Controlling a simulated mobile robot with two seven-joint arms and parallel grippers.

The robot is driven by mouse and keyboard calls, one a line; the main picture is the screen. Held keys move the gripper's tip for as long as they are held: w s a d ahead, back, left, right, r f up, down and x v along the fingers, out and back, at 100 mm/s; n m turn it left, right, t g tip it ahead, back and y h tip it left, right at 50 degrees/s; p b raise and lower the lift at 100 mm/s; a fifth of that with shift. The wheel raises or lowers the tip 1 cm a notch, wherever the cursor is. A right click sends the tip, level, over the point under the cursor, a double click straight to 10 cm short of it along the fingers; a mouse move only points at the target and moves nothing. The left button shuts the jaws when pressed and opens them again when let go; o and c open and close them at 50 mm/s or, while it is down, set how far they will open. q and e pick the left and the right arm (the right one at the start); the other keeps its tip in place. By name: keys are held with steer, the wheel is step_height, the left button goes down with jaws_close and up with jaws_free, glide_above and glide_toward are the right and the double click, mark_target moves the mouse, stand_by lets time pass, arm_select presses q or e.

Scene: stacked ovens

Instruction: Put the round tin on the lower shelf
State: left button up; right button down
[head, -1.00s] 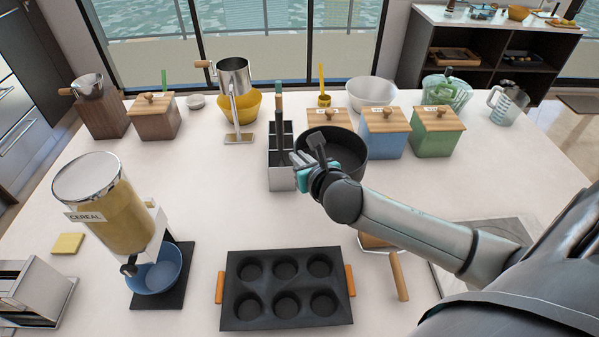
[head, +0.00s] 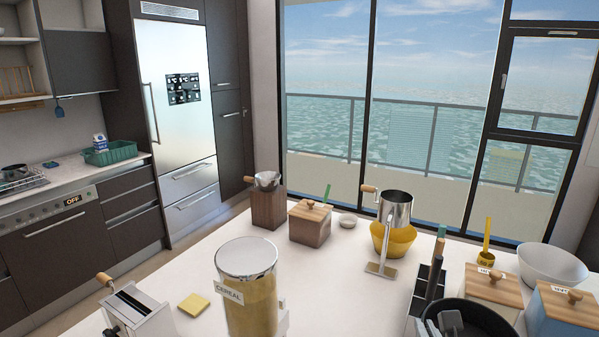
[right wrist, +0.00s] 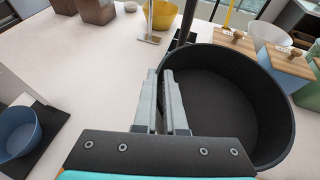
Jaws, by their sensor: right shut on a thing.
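The round tin (head: 487,313) is dark and deep, at the bottom right of the head view, cut off by the frame's edge. In the right wrist view the tin (right wrist: 235,100) is empty inside and fills the right half. My right gripper (right wrist: 172,88) is shut on the tin's near left wall, with its fingers at the rim. In the head view only a small part of this gripper (head: 450,323) shows. I cannot tell whether the tin is off the counter. No lower shelf for the tin is clear in the current views. My left gripper is not in view.
A dark utensil holder (head: 428,290) stands close left of the tin. Wooden-lidded canisters (head: 568,308) and a white bowl (head: 552,264) crowd its right and back. A cereal dispenser (head: 248,290) stands at the left. The counter's middle (head: 345,290) is clear.

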steer(key=s+a+f+m+g+h+b, duration=0.1)
steer(key=s+a+f+m+h+b, duration=0.1)
steer(key=s+a+b, duration=0.4)
steer(key=shift+s+a+f+m+h+b, duration=0.5)
steer(key=shift+h+b, duration=0.3)
steer(key=shift+b, duration=1.45)
steer(key=shift+d+f, duration=0.1)
